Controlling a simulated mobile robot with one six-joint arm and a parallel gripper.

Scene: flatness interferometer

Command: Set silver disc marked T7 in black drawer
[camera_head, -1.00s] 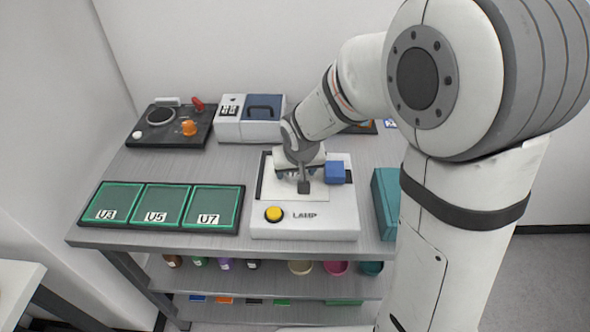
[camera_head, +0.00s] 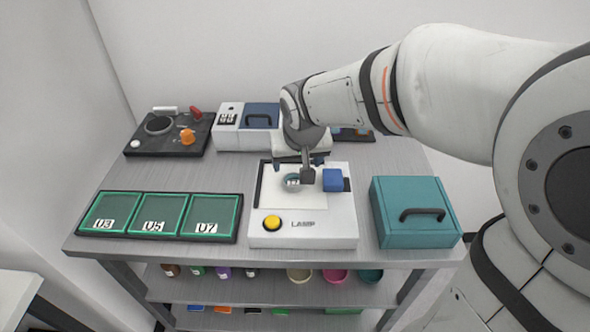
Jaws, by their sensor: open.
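A small round disc (camera_head: 292,181) with a white label sits on the pale plate of the white lamp unit (camera_head: 305,230); the label is too small to read for sure. My gripper (camera_head: 298,165) is open just above and behind the disc, its fingers apart and nothing between them. A dark block on my gripper partly covers the plate beside the disc. No black drawer can be clearly picked out; a dark item (camera_head: 352,135) at the back is mostly hidden by my arm.
A black tray (camera_head: 240,225) with green pads U3, U5, U7 lies left. A teal box (camera_head: 415,232) with a black handle stands right. A blue block (camera_head: 333,180) sits on the lamp unit. A white-and-blue box (camera_head: 230,137) and black panel (camera_head: 145,142) stand behind.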

